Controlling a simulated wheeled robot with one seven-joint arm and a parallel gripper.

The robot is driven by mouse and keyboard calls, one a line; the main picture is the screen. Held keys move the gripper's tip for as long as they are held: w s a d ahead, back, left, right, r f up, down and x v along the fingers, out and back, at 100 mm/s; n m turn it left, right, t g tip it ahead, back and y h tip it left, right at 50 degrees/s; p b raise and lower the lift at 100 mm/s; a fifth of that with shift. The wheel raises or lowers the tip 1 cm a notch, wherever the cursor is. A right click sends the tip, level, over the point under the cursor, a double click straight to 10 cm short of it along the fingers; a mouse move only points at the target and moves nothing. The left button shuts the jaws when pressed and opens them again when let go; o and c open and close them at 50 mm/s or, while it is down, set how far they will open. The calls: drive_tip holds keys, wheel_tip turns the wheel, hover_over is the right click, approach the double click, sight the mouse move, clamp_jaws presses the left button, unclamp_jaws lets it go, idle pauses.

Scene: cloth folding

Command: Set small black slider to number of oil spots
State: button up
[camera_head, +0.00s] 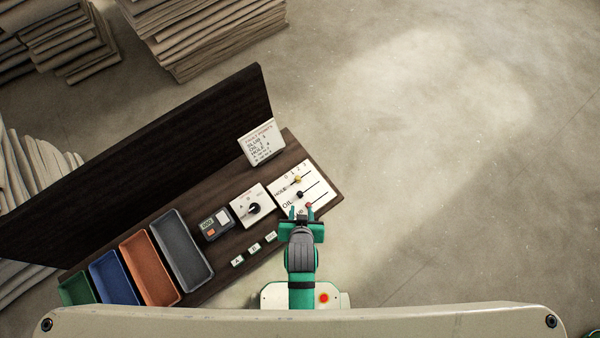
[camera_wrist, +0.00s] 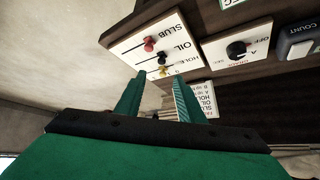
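The white slider panel (camera_head: 317,205) has rows lettered HOLE, OIL and SLUB. The small black slider (camera_head: 299,194) is on the OIL row, toward the lettered end of its slot; it also shows in the wrist view (camera_wrist: 161,60). A yellow slider (camera_head: 298,179) is on the HOLE row and a red slider (camera_head: 309,205) on the SLUB row. My gripper (camera_head: 301,212) is over the panel's near edge by the SLUB row, its fingers apart and nothing seen between them. In the wrist view my gripper (camera_wrist: 160,88) points toward the panel, apart from the black slider.
A white card (camera_head: 262,144) headed FAULT POINTS lists SLUB, OIL and HOLE; its numerals are hard to read. A dial box (camera_head: 252,207), a counter (camera_head: 215,224), small lettered blocks (camera_head: 254,249) and several coloured trays (camera_head: 182,250) stand left. A dark upright board (camera_head: 150,155) runs behind.

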sight(300, 193)
drive_tip(key=w+r+m+g, duration=0.1)
drive_tip(key=w+g, duration=0.7)
drive_tip(key=w, duration=0.2)
wheel_tip(300, 193, down, 11)
drive_tip(key=shift+a+r, duration=0.1)
drive_tip(key=shift+r, duration=0.1)
drive_tip(key=shift+c, duration=0.7)
drive_tip(key=shift+w, duration=0.1)
clamp_jaws()
